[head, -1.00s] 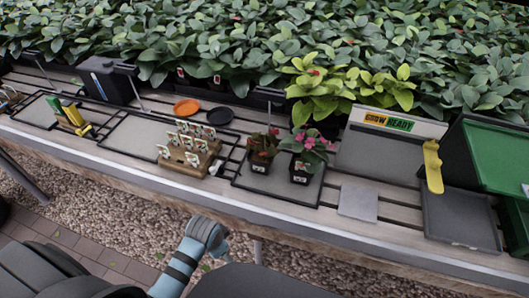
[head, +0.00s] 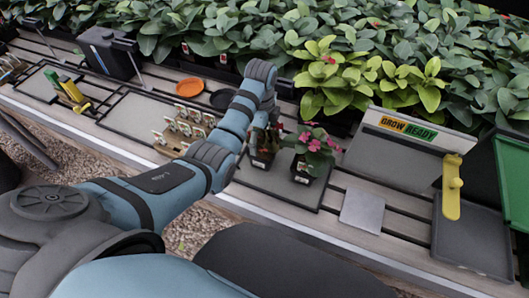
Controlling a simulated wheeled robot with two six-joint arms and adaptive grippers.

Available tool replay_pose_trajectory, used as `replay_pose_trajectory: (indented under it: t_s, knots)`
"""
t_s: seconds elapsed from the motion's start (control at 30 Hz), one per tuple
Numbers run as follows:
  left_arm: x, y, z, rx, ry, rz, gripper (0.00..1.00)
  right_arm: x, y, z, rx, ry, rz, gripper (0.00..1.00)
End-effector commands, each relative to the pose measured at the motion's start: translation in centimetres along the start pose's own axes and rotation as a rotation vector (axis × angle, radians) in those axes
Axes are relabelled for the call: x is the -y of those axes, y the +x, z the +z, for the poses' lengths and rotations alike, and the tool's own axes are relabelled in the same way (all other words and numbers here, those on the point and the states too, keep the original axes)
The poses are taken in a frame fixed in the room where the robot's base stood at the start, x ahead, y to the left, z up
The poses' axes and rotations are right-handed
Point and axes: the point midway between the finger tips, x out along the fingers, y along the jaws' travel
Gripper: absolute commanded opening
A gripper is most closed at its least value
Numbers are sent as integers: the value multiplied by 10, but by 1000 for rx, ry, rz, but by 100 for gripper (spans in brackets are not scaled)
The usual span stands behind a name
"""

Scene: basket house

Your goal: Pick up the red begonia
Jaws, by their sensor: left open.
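The red begonia (head: 264,150) stands in a dark pot on a dark mesh tray on the bench, partly hidden behind my left arm. A second potted plant with pink flowers (head: 309,154) stands upright just to its right. My left arm reaches over the bench from the lower left and bends down at the begonia. My left gripper (head: 262,121) is at the top of the red begonia, small and partly hidden by the arm; it is open. Contact with the plant cannot be made out. My right gripper is not in view.
A wooden rack of plant labels (head: 182,132) stands left of the arm. Orange (head: 190,87) and black saucers (head: 222,99) lie behind. Dense foliage fills the back.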

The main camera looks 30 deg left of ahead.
Motion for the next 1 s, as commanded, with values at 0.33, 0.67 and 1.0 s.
replay_pose_trajectory:
  t_s: [0.33,0.67,1.0]
  knots:
    - [-2,64,-4,0,-2,1,88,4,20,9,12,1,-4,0]
    - [-2,89,-4,1,-6,-4,88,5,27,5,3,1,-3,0]
    - [-2,89,-4,1,-6,-3,40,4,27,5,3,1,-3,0]
